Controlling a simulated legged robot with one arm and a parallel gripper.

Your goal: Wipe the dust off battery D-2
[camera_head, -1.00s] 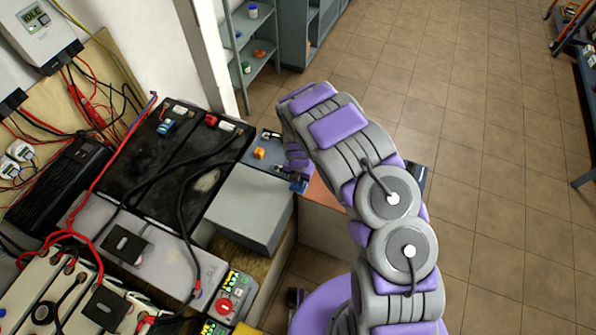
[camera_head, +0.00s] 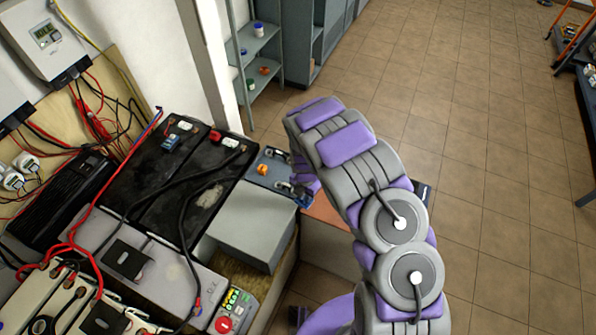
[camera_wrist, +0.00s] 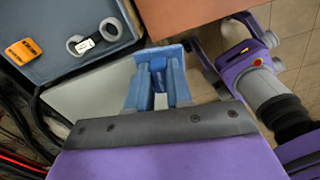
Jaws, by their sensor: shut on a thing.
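Two black batteries stand side by side at the left in the head view: a far one (camera_head: 150,160) and a near one (camera_head: 188,212). The near one has a pale dusty patch (camera_head: 208,196) on top. A grey battery (camera_head: 165,272) lies in front of them. I cannot read which is D-2. In the head view my arm mostly hides the gripper.
A grey box (camera_head: 245,222) stands next to the near black battery. Black and red cables cross the batteries. A shelf (camera_head: 262,60) stands behind; the tiled floor (camera_head: 470,130) at right is open.

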